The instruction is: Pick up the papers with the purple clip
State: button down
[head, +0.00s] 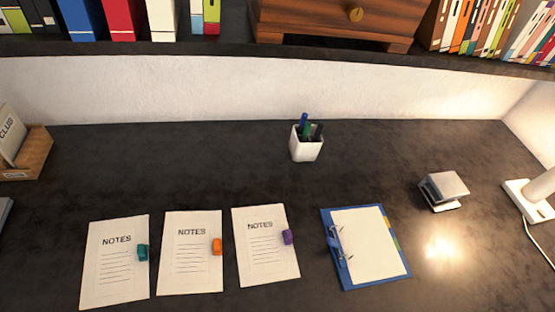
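The papers with the purple clip (265,262) lie flat on the dark desk, the rightmost of three stacks headed "NOTES". The purple clip (288,237) sits on their right edge. The papers with the orange clip (188,265) lie just to the left, with the orange clip (217,246) on their right edge. The papers with the teal clip (112,275) lie farthest left, with the teal clip (143,252) on their right edge. My gripper does not show in the head view.
A blue ring binder (330,220) with white sheets lies right of the papers. A white pen cup (305,147) stands behind. A grey hole punch (444,190) and a white lamp (535,195) are at right. A shelf (220,48) runs above the desk's back. The middle desk is clear.

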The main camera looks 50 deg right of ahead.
aim_at(265, 254)
jog(key=k, duration=1.3)
jog(key=z, duration=0.5)
